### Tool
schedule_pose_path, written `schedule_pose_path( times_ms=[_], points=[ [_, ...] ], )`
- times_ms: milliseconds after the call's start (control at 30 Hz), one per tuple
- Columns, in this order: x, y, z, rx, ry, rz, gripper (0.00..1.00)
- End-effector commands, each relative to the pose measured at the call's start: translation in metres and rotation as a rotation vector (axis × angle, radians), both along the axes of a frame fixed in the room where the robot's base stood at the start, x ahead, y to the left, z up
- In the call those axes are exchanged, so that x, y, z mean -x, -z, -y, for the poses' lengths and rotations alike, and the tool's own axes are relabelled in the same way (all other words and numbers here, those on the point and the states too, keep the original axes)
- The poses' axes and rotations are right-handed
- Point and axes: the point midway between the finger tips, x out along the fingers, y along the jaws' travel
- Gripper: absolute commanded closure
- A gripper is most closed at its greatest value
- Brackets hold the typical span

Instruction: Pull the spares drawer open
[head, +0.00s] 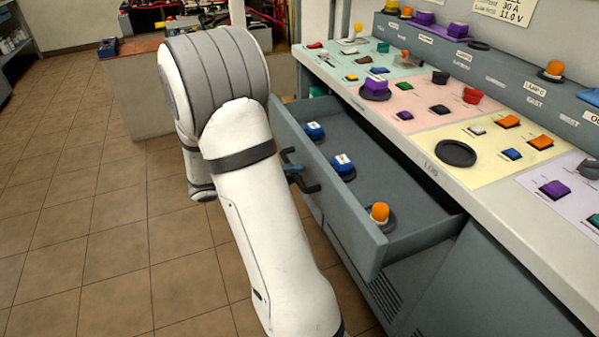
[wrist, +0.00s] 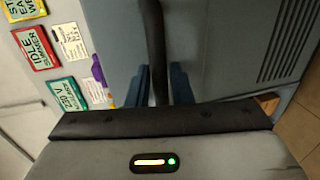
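The grey drawer (head: 330,210) stands well out from the console in the head view, with its inside showing. It holds two blue-topped items (head: 342,163) and an orange-knobbed item (head: 379,212). Its dark bar handle (head: 310,187) is on the front face, partly hidden by my arm. In the wrist view the handle (wrist: 153,45) runs down between the two blue fingers of my gripper (wrist: 160,85). The fingers flank the bar closely and appear shut on it. In the head view only a little of my gripper (head: 293,170) shows beyond my arm.
The console top (head: 440,165) carries coloured panels with buttons and knobs above the drawer. A vented grey cabinet front (head: 385,298) is below. Tiled floor (head: 80,220) is free at left.

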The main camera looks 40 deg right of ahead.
Motion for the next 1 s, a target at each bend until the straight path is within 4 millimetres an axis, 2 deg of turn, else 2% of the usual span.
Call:
schedule_pose_path(
  times_ms=[200, 400, 567, 1000],
  points=[
    [-0.011, -0.008, -0.036, 0.000, -0.005, 0.000, 0.80],
    [-0.017, -0.013, -0.060, -0.001, -0.002, -0.001, 0.80],
    [-0.018, -0.014, -0.066, -0.001, -0.001, -0.002, 0.80],
    [-0.018, -0.014, -0.066, -0.002, 0.000, -0.002, 0.80]
  ],
)
